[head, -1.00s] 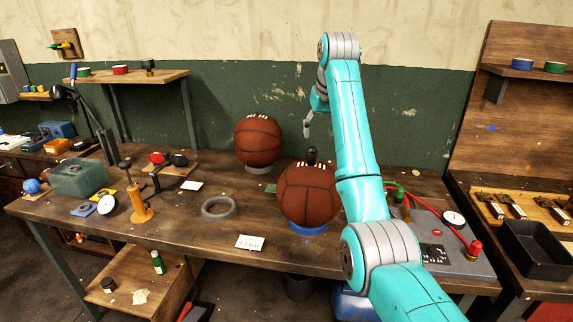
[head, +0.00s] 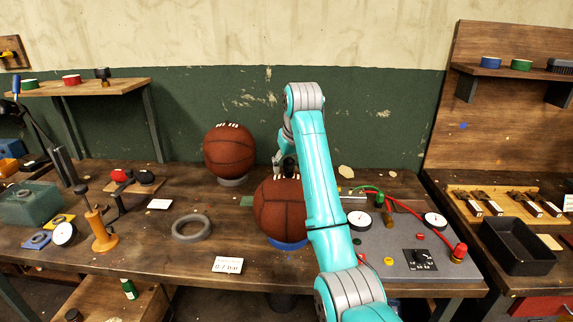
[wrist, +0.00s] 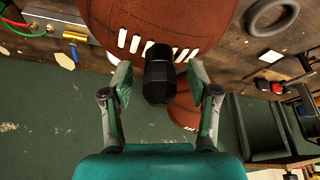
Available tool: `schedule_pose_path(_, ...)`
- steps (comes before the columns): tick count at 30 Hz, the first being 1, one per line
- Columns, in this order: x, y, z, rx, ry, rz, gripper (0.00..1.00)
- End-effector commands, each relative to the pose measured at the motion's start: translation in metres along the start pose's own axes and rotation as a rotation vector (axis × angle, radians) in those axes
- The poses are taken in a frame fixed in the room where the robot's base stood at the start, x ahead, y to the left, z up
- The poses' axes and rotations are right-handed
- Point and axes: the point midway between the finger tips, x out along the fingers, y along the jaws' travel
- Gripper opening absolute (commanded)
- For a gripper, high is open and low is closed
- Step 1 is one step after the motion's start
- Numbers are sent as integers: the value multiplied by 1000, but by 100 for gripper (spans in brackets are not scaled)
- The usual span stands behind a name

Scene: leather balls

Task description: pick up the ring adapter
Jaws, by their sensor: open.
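A black stepped cylindrical fitting, probably the ring adapter, shows in the wrist view (wrist: 160,68), in front of the white lacing of the near brown leather ball (wrist: 168,22). My gripper (wrist: 158,84) is open, with one finger on each side of the fitting and a visible gap to both. In the head view my gripper (head: 285,166) is low at the top of the near ball (head: 280,212), which sits on a blue ring (head: 287,244). The fitting is mostly hidden there by the fingers and arm.
A second ball (head: 229,152) stands behind left on a grey support. A loose grey ring (head: 191,228) and a white card (head: 227,265) lie on the bench. A grey panel (head: 405,250) with gauges and a red hose is at right. Bench around the loose ring is clear.

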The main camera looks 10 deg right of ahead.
Motion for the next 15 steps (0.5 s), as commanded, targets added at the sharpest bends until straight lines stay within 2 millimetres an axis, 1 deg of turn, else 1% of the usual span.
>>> schedule_pose_path(7, 2, 0, 1, 0, 0, 0, 60)
schedule_pose_path(8, 2, 0, 1, 0, 0, 0, 55)
schedule_pose_path(9, 2, 0, 1, 0, 0, 0, 45)
schedule_pose_path(11, 2, 0, 1, 0, 0, 0, 30)
schedule_pose_path(12, 2, 0, 1, 0, 0, 0, 20)
schedule_pose_path(14, 2, 0, 1, 0, 0, 0, 5)
schedule_pose_path(15, 2, 0, 1, 0, 0, 0, 0)
